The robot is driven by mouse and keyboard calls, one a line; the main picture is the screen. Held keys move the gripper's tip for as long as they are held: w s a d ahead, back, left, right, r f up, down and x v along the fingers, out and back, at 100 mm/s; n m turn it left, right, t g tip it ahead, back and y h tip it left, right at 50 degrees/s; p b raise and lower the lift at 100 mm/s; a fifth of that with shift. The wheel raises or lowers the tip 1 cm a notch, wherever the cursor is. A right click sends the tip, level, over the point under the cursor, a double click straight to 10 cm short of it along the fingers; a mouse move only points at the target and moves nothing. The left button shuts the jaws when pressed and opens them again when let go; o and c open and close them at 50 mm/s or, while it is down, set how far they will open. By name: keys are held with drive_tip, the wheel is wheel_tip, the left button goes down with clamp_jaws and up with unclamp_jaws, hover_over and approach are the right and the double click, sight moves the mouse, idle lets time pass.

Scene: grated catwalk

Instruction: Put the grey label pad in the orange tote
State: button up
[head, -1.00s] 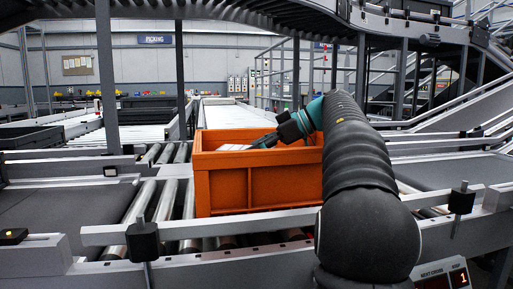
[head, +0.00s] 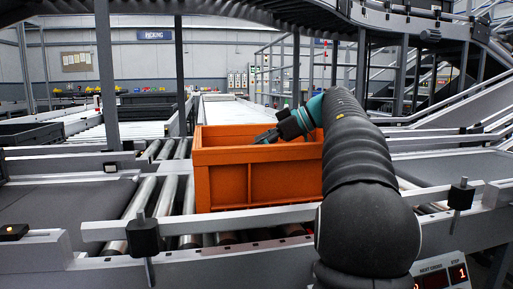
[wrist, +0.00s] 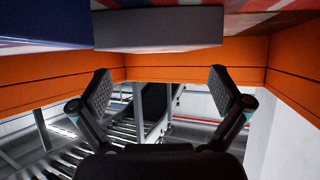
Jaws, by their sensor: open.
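The orange tote (head: 258,187) stands on the roller conveyor in the middle of the head view. My gripper (head: 266,137) reaches over its right side, with the fingers tilted down at the level of the rim. In the wrist view my gripper (wrist: 160,82) is open, with nothing between its two fingers. The grey label pad (wrist: 158,28) shows beyond the fingertips as a flat grey block, inside the tote's orange walls. It is apart from the fingers. The pad is hidden by the tote wall in the head view. I cannot tell exactly what it rests on.
Blue (wrist: 45,22) and red-white patterned items lie around the pad inside the tote. Metal rails (head: 200,223) with black clamps run along the front of the conveyor. A grey belt (head: 65,208) lies to the left. Dark posts stand behind.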

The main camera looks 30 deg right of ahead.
drive_tip(key=p+v, duration=0.1)
drive_tip(key=v, duration=0.3)
drive_tip(key=p+v, duration=0.1)
drive_tip(key=v, duration=0.2)
drive_tip(key=shift+s+d+r+p, duration=0.1)
drive_tip(key=shift+d+r+p, duration=0.1)
drive_tip(key=shift+r+p, duration=0.25)
